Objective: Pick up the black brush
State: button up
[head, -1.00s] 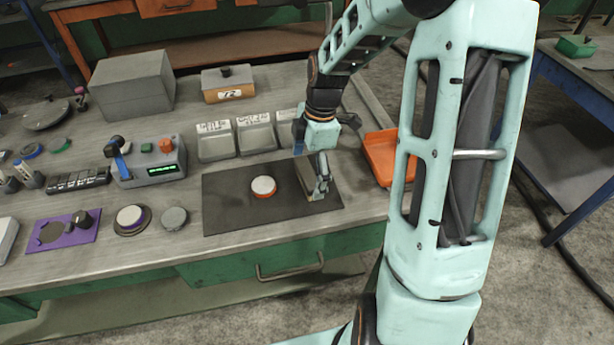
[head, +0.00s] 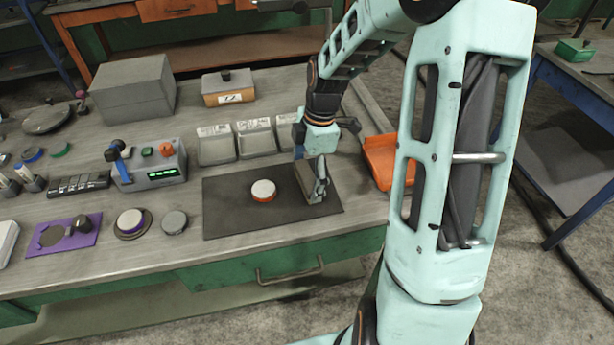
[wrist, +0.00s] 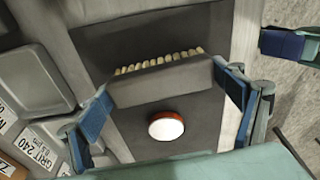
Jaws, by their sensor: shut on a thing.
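The black brush (wrist: 160,82) is a dark grey block with a row of pale bristle tufts along its far edge in the wrist view. My gripper (wrist: 164,88) has one blue-padded finger at each end of the block and is shut on it. In the head view my gripper (head: 320,190) is over the right part of a dark mat (head: 235,215), and the brush (head: 305,175) is partly hidden by the fingers. I cannot tell whether the brush touches the mat.
A white-topped orange puck (head: 263,190) lies on the mat, left of my gripper. Grey bins (head: 256,137) stand behind, and an orange tray (head: 382,158) lies to the right. A control box (head: 155,165) and a purple plate (head: 55,236) are further left.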

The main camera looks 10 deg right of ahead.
jog(key=shift+r+p, duration=0.55)
jog(key=shift+r, duration=0.25)
jog(key=s+r+p, duration=0.1)
jog(key=r+p, duration=0.1)
jog(key=s+r+p, duration=0.2)
jog(key=r+p, duration=0.1)
jog(key=s+r+p, duration=0.2)
jog(key=r, duration=0.1)
jog(key=s+r+p, duration=0.3)
jog(key=s+p, duration=0.2)
jog(key=s, duration=0.4)
jog(key=shift+p, duration=0.4)
jog(key=o, duration=0.6)
jog(key=c, duration=0.4)
